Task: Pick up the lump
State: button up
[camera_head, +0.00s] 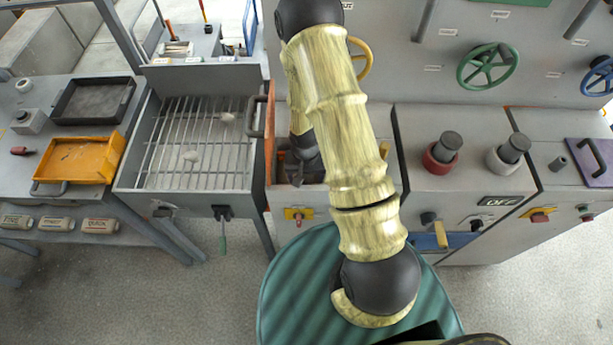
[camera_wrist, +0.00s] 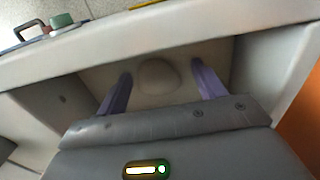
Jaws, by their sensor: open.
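A smooth, rounded, pale lump (camera_wrist: 158,76) lies on the floor of a pale, walled recess in the wrist view. My gripper (camera_wrist: 161,72) is open, with one purple finger on each side of the lump. Gaps show between the lump and both fingers, and nothing is held. How high the fingertips are above the floor I cannot tell. In the head view my gripper is down at the narrow bay right of the grate, largely hidden by my arm, and the lump there cannot be made out.
A pale wall (camera_wrist: 150,42) of the recess runs just beyond the fingertips. Left of the bay is a wire grate (camera_head: 165,140) with small pale pieces on it. An orange tray (camera_head: 80,160) and a black tray (camera_head: 92,100) stand farther left. A grey cabinet with a red-collared knob (camera_head: 442,155) is at right.

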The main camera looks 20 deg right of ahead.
aim_at(306, 175)
dwell(0.3)
jog(key=c, duration=1.1)
jog(key=shift+r+b, duration=0.95)
jog(key=shift+r, duration=4.1)
